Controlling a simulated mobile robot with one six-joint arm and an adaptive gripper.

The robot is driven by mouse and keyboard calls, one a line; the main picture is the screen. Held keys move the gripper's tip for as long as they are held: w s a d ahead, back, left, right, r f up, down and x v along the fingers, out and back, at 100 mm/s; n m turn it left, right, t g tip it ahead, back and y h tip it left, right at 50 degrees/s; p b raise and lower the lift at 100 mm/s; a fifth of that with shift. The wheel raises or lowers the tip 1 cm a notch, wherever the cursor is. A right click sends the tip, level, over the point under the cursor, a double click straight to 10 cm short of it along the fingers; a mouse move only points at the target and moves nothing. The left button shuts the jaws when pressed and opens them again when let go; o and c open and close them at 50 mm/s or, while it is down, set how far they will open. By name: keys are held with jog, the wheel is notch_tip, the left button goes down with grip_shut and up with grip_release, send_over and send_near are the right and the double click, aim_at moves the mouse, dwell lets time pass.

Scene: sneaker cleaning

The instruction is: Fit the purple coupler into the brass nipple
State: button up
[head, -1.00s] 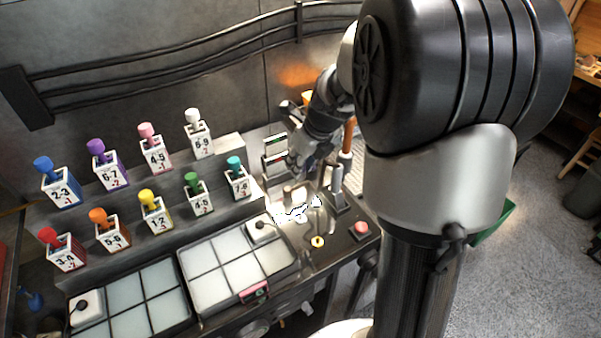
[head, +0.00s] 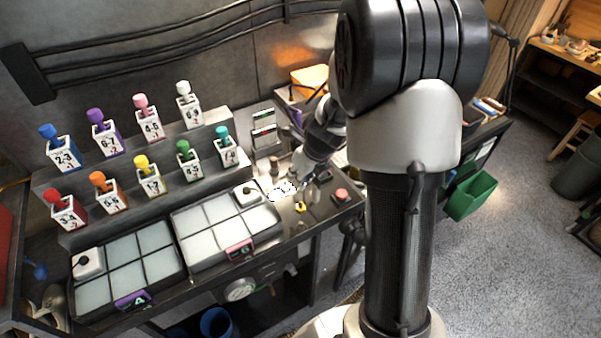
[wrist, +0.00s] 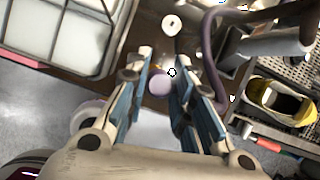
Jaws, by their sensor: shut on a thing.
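In the wrist view my gripper (wrist: 158,72) points at the worktop, its two blue-padded fingers close together. A round purple end, which looks like the purple coupler (wrist: 160,85), shows between the fingers, and the gripper is shut on it. A purple hose (wrist: 207,60) curves beside the right finger. In the head view my gripper (head: 290,182) is low over the right end of the bench, beside a bright white patch. I cannot make out the brass nipple for certain. A pale round piece with a dark centre (wrist: 172,24) lies beyond the fingertips.
Trays with pale compartments (head: 215,228) lie left of my gripper. Numbered bottle holders (head: 150,182) stand on steps behind them. A red button (head: 341,195) is to the right. In the wrist view a yellow-rimmed item (wrist: 285,103) rests on a perforated surface.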

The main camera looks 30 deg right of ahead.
aim_at(302, 187)
jog(key=shift+f+b, duration=2.1)
jog(key=shift+f, duration=0.75)
jog(key=shift+f+b, duration=0.9)
jog(key=shift+f, duration=0.85)
jog(key=o, duration=1.1)
jog(key=shift+r, duration=0.1)
jog(key=v, duration=1.2)
